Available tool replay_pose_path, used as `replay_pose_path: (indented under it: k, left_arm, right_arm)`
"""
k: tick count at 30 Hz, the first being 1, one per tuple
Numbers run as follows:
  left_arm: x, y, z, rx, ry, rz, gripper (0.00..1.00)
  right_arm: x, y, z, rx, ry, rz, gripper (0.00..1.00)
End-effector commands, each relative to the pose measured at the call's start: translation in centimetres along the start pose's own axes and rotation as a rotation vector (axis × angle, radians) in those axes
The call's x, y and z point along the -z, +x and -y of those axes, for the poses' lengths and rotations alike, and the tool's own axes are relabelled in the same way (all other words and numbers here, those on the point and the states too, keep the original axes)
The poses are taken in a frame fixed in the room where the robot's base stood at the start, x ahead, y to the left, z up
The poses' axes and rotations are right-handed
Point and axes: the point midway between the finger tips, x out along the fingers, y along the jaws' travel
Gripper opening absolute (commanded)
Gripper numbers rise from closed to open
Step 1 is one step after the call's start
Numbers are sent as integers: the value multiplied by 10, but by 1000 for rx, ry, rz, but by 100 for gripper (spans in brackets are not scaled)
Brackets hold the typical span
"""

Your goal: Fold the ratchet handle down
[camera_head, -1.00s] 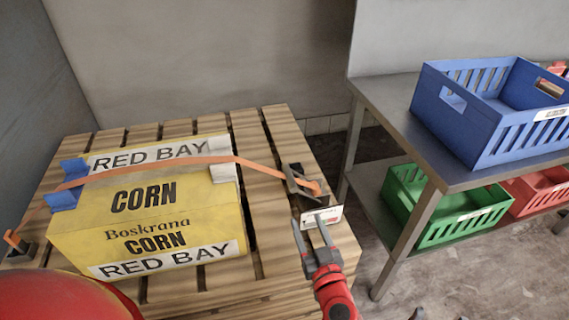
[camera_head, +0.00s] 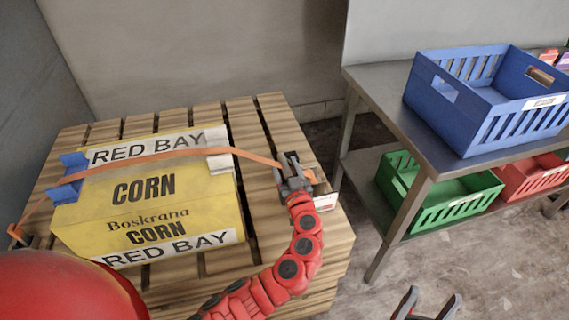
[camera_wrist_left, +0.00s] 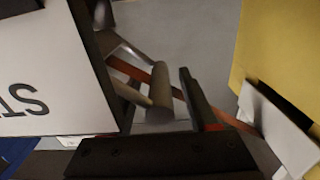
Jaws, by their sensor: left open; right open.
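An orange strap (camera_head: 215,151) crosses the yellow corn cartons (camera_head: 145,195) on a wooden pallet and ends at a dark metal ratchet (camera_head: 291,160) by the pallet's right edge. My left gripper (camera_head: 293,182) is open at the ratchet and hides part of it. In the left wrist view, a rounded grey-brown bar (camera_wrist_left: 160,88), which looks like the ratchet handle, lies between the dark fingers of the left gripper (camera_wrist_left: 160,100). I cannot tell whether they touch it. The strap also shows behind it. My right gripper (camera_head: 428,303) is open and empty at the bottom, over the floor.
A white card (camera_head: 323,201) with lettering is beside the ratchet, large at left in the wrist view. Blue (camera_head: 72,178) and white (camera_head: 220,162) corner pieces sit under the strap. A steel table (camera_head: 385,97) with a blue crate (camera_head: 480,125) stands to the right; green and red crates are below.

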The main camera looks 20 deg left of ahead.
Motion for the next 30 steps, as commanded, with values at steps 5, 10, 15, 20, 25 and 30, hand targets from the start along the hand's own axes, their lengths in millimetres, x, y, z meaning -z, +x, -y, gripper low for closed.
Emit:
replay_pose_path:
  k: [5, 10, 15, 20, 25, 30]
  left_arm:
    - [0, 4, 0, 1, 0, 1, 59]
    - [0, 4, 0, 1, 0, 1, 56]
    - [0, 3, 0, 1, -1, 0, 25]
    - [0, 3, 0, 1, -1, 0, 0]
    - [0, 3, 0, 0, 0, 0, 0]
    - [0, 3, 0, 0, 0, 0, 0]
  right_arm:
    - [0, 0, 0, 0, 0, 0, 70]
    - [0, 0, 0, 0, 0, 0, 70]
    - [0, 0, 0, 0, 0, 0, 70]
    - [0, 0, 0, 0, 0, 0, 70]
    - [0, 0, 0, 0, 0, 0, 70]
    - [0, 0, 0, 0, 0, 0, 70]
